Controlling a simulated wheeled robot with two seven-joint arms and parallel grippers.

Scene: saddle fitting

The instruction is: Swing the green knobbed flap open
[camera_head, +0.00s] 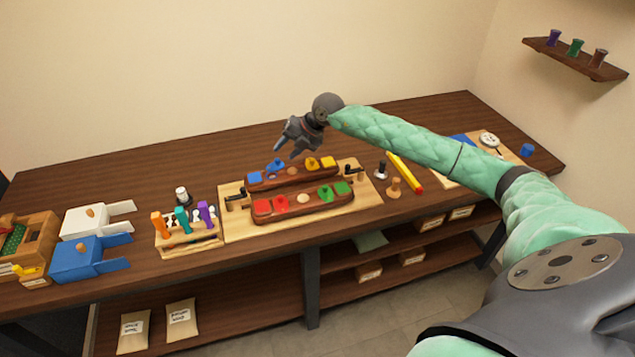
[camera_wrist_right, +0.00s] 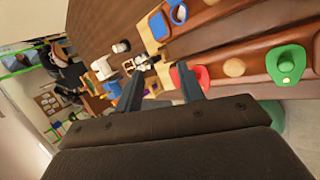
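The green knobbed flap (camera_head: 325,193) is on the right part of the front reddish-brown bar (camera_head: 290,213). A second green piece (camera_head: 343,188) sits beside it at the bar's right end. In the right wrist view the green flap (camera_wrist_right: 287,65) shows at the right, with a raised knob. I cannot tell exactly how far it is turned. My right gripper (camera_head: 287,138) is above and behind the back bar, apart from the flap. In the wrist view its two fingers (camera_wrist_right: 161,92) are spread with nothing between them. My left gripper is not in view.
The front bar also carries red pieces (camera_head: 271,205). The back bar (camera_head: 290,179) carries blue (camera_head: 275,168) and yellow pieces (camera_head: 328,163). Both stand on a pale board (camera_head: 240,229).

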